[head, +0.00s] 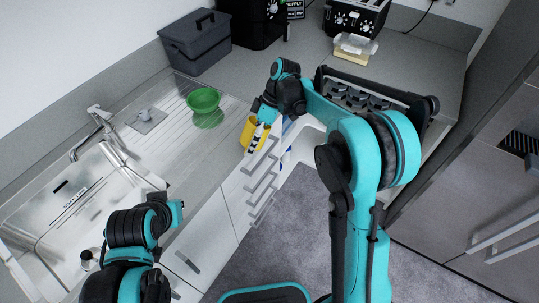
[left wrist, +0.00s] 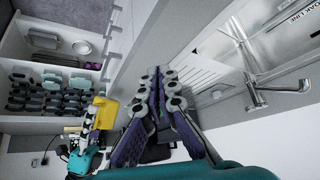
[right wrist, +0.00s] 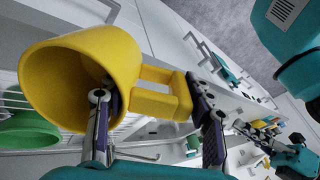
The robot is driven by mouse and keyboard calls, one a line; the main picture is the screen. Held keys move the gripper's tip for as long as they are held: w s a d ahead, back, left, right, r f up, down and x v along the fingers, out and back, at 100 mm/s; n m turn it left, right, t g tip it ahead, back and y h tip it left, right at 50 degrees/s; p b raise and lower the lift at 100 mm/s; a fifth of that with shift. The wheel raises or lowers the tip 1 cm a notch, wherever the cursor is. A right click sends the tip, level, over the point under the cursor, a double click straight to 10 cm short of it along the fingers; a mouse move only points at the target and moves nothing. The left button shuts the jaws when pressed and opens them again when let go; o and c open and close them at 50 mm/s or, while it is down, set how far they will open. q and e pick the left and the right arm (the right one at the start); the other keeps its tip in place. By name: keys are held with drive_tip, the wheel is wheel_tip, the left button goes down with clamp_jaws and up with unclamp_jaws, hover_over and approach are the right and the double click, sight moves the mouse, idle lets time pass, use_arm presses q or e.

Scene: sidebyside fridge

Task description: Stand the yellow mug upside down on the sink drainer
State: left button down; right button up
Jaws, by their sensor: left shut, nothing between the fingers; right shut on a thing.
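The yellow mug (head: 248,131) is in my right gripper (head: 259,138), in front of the counter edge to the right of the drainer. In the right wrist view the mug (right wrist: 105,55) lies tilted on its side, its open mouth toward the lower left. One finger of the right gripper (right wrist: 155,100) is at the mouth and the other is beyond the handle. The ribbed sink drainer (head: 168,122) is beside the basin. My left gripper (left wrist: 160,80) is shut and empty. The mug also shows in the left wrist view (left wrist: 104,112).
The tap (head: 100,118) rises behind the sink basin (head: 75,205). A dark grey box (head: 195,45) stands at the back. The drainer's middle is clear.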

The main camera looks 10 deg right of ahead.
use_arm(q)
drive_tip(key=c, duration=2.1)
unclamp_jaws()
use_arm(e)
drive_tip(key=shift+w+a+r+n, duration=0.25)
drive_tip(key=shift+a+n, duration=0.1)
drive_tip(key=shift+n, duration=0.05)
use_arm(q)
drive_tip(key=o, duration=0.5)
drive_tip(key=shift+w+d, duration=0.1)
drive_tip(key=shift+d, duration=0.05)
use_arm(e)
drive_tip(key=shift+a+r, duration=0.1)
use_arm(q)
drive_tip(key=o, duration=1.5)
drive_tip(key=w+d+m+t+h, duration=0.1)
drive_tip(key=w+d+m, duration=0.1)
drive_tip(key=w+d, duration=0.2)
drive_tip(key=shift+w+r, duration=0.15)
drive_tip(key=shift+w, duration=0.2)
use_arm(e)
drive_tip(key=shift+r, duration=0.1)
use_arm(q)
drive_tip(key=m+t+h, duration=0.4)
drive_tip(key=m+h, duration=0.1)
drive_tip(key=m, duration=0.1)
approach(250, 134)
drive_tip(key=x, duration=1.1)
drive_tip(key=shift+w+d, duration=0.1)
